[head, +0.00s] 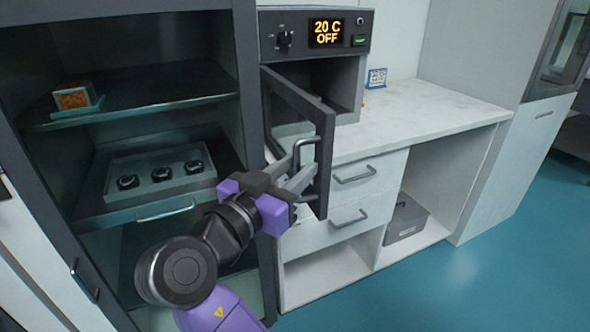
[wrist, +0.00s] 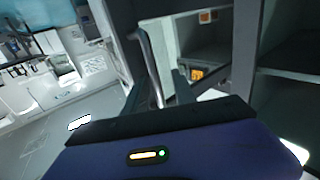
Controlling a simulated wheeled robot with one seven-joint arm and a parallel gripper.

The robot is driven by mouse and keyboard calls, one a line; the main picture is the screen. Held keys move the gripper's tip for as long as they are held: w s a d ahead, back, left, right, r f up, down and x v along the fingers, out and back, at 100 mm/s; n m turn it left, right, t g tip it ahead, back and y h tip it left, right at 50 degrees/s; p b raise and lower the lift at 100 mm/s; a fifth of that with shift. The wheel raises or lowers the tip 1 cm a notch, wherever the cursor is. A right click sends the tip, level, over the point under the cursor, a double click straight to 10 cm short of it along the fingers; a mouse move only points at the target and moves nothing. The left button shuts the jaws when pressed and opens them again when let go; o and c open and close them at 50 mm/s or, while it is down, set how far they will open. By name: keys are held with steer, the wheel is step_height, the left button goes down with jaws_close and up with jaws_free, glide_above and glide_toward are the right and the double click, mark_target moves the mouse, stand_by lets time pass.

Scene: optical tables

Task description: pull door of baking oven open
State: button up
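The baking oven (head: 315,40) stands on the counter, its display reading 20 C OFF. Its dark-framed door (head: 325,150) is swung wide open toward me, with the cavity partly visible behind it. The metal door handle (head: 297,155) is a bar on the door's outer face; it also shows in the wrist view (wrist: 149,60). My gripper (head: 289,175) is at the handle's lower part. Its two fingers are spread apart, with the handle bar between or just in front of them in the wrist view (wrist: 157,93). Contact with the bar cannot be made out.
An open dark cabinet (head: 245,90) stands left, holding a tray (head: 155,178) with several round dark items and a small orange-filled box (head: 75,98). White drawers (head: 350,177) lie below the counter (head: 430,105), with a grey bin (head: 405,218) in an open bay. Blue floor (head: 480,270) is clear at right.

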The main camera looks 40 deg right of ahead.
steer(key=v, duration=0.7)
steer(key=shift+s+a, duration=0.2)
steer(key=shift+a, duration=0.15)
steer(key=shift+r, duration=0.1)
stand_by(0.4)
